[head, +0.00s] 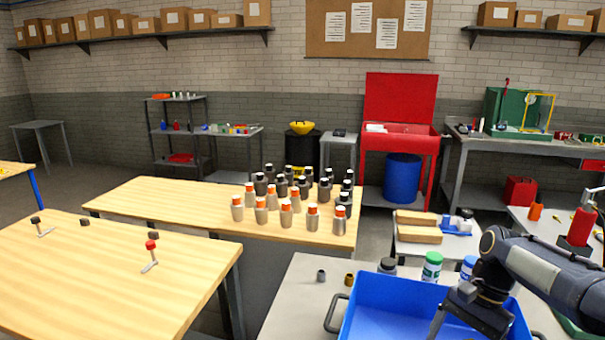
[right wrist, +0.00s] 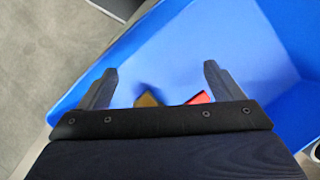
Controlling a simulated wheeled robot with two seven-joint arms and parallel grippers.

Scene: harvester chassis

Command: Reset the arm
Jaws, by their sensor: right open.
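My right arm comes in from the right in the head view. My right gripper (head: 462,318) hangs over the blue bin (head: 375,305) at the front. In the right wrist view the same gripper (right wrist: 160,78) has its two fingers wide apart with nothing between them. The blue bin (right wrist: 275,25) lies below the fingers there. A red item (right wrist: 199,98) and a brownish item (right wrist: 147,100) show in the bin, partly hidden by the gripper body. My left gripper is in neither view.
A small dark cylinder (head: 321,275), a brass one (head: 349,279), a green-labelled jar (head: 432,266) and a dark jar (head: 388,265) stand by the bin. Several orange- and black-topped cylinders (head: 286,213) stand on a wooden table (head: 150,197). Grey floor (right wrist: 50,50) lies left of the bin.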

